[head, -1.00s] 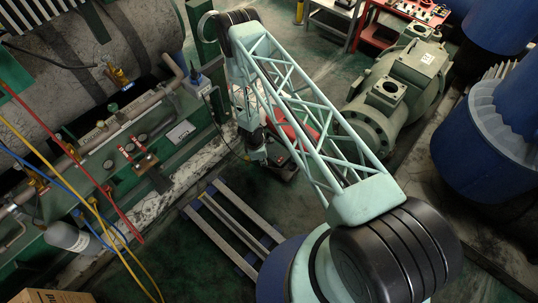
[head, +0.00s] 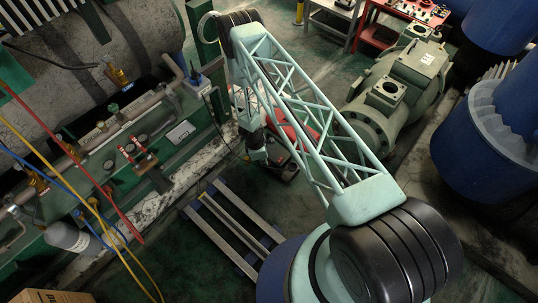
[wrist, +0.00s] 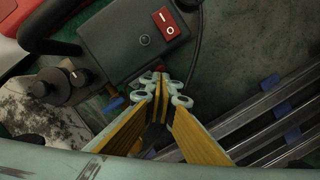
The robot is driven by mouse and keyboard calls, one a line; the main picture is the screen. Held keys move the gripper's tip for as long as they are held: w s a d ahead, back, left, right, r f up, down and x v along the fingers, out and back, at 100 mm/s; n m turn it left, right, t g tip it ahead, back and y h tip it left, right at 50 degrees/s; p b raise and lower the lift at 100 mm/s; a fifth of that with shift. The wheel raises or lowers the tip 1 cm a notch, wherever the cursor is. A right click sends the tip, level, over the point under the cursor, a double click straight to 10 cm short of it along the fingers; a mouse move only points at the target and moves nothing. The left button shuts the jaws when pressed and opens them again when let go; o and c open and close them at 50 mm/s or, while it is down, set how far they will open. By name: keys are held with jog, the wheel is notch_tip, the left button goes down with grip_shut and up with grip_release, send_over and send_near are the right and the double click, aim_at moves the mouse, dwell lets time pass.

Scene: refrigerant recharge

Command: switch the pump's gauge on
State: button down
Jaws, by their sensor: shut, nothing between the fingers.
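The pump stands on the floor, a red body (head: 300,133) with a dark end, partly hidden behind my arm. In the wrist view its dark box (wrist: 120,42) carries a red rocker switch (wrist: 167,24) marked I and O. A dark round fitting (wrist: 62,85) sticks out at the box's lower left. I cannot make out a gauge display. My gripper (wrist: 158,82) is shut and empty, just below the box in the picture and apart from the switch. In the head view my gripper (head: 258,156) is small, beside the pump.
A slatted pallet (head: 232,228) lies in front of the pump; its rails (wrist: 265,118) show in the wrist view. A cable (wrist: 196,60) hangs right of the switch. Green machinery with hoses (head: 110,215) stands left, a large compressor (head: 400,95) right.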

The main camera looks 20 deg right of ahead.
jog(key=shift+s+a+r+p, duration=0.15)
jog(key=shift+a+r+p, duration=0.15)
jog(key=shift+p, duration=0.15)
dwell(0.3)
jog(key=shift+s+a+r+p, duration=0.35)
jog(key=shift+a+r+p, duration=0.3)
jog(key=shift+p, duration=0.45)
jog(key=shift+s+a+r+p, duration=0.4)
jog(key=shift+a+p, duration=0.35)
jog(key=shift+p, duration=0.3)
jog(key=shift+s+a+r+p, duration=0.35)
jog(key=shift+a+r+p, duration=0.3)
jog(key=shift+p, duration=0.45)
jog(key=shift+f, duration=0.1)
